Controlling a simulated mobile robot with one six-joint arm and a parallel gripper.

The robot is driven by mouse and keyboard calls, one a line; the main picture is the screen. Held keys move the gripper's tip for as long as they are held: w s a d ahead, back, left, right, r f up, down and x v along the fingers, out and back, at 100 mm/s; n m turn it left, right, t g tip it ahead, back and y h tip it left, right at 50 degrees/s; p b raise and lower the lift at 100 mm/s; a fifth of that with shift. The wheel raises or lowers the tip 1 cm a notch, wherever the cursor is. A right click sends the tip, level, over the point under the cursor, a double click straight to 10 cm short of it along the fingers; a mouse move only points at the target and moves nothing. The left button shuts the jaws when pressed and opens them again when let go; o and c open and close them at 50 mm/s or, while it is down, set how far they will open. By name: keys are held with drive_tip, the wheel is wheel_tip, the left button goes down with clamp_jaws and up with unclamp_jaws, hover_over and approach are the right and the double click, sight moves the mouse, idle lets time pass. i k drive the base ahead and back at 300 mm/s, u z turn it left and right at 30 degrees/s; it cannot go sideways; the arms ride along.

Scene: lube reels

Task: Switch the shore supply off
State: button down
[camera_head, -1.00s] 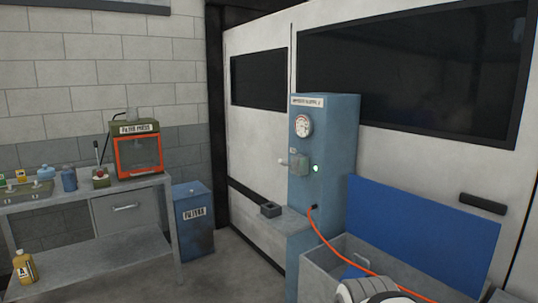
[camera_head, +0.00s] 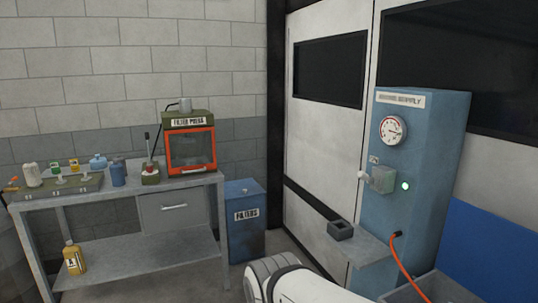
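The shore supply (camera_head: 412,160) is a tall blue cabinet at the right, against the white panelled wall. Its label is at the top, with a round dial gauge (camera_head: 393,130) below it. A grey switch box (camera_head: 383,179) with a pale lever (camera_head: 364,176) sticking out to the left sits under the gauge. A green lamp (camera_head: 405,185) beside the box is lit. An orange cable (camera_head: 408,268) leaves the cabinet lower down. A white rounded link of my arm shows at the bottom centre; my gripper is out of view.
A small dark grey box (camera_head: 340,230) sits on a grey ledge (camera_head: 363,252) left of the cabinet. A workbench (camera_head: 120,192) with a filter press (camera_head: 190,145) stands at the left, beside a blue filters bin (camera_head: 245,222). A blue panel (camera_head: 495,250) is at the lower right.

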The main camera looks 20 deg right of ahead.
sight(361, 175)
drive_tip(key=z, duration=0.25)
drive_tip(key=i, duration=1.15)
drive_tip(key=z, duration=0.9)
drive_tip(key=k, duration=0.75)
drive_tip(key=z, duration=0.2)
drive_tip(key=i, duration=0.85)
drive_tip(key=u, duration=0.1)
